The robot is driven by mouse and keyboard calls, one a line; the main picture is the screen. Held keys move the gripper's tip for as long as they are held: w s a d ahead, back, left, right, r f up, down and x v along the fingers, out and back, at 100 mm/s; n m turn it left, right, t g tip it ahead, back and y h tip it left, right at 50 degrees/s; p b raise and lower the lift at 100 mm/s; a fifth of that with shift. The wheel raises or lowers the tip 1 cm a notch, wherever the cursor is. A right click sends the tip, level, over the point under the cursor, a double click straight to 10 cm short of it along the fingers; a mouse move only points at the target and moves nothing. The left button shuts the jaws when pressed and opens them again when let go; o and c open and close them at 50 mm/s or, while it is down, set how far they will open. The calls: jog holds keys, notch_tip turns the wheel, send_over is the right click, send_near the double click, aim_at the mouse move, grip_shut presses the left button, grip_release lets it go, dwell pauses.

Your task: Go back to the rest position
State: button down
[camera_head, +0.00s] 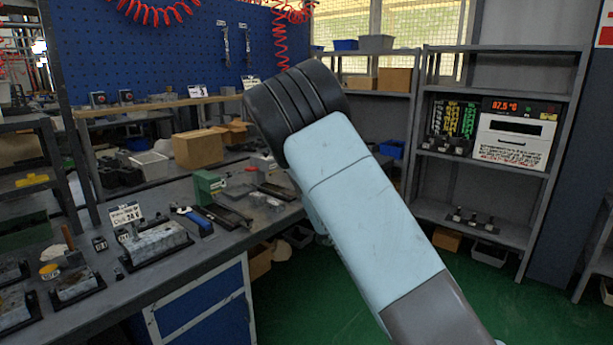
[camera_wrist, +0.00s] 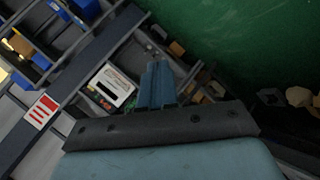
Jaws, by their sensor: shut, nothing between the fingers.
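My gripper (camera_wrist: 157,82) shows in the wrist view as two blue-grey fingers close together, shut with nothing between them. Beyond it are a shelf unit and green floor, seen at a tilt. In the head view my arm is raised across the middle, with a dark ribbed joint at its upper end; my gripper does not show there. A metal valve block (camera_head: 157,242) sits on a dark base on the workbench (camera_head: 215,246), left of my arm, with a sign (camera_head: 126,214) behind it.
More blocks (camera_head: 75,284) stand at the bench's left end. A blue-handled tool (camera_head: 194,219) and a green block (camera_head: 208,186) lie nearer my arm. Shelves (camera_head: 480,161) at the right hold a white-fronted device (camera_head: 513,141). Green floor (camera_head: 335,285) is open between bench and shelves.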

jog(key=s+d+r+m+g+y, duration=0.1)
jog(key=s+d+r+y, duration=0.2)
jog(key=s+r, duration=0.55)
jog(key=s+d+r+m+g+y, duration=0.1)
jog(key=s+d+r+y, duration=0.2)
jog(key=s+r, duration=0.55)
jog(key=s+a+r+n+t+y, duration=0.1)
jog(key=s+r, duration=0.4)
jog(key=s, duration=0.5)
jog(key=s+a+r+t+y, duration=0.1)
jog(key=s+a+r+y, duration=0.1)
jog(key=s+r, duration=0.4)
jog(key=shift+s+a+n+t, duration=0.3)
jog(key=shift+s+n, duration=0.1)
jog(key=shift+s, duration=1.55)
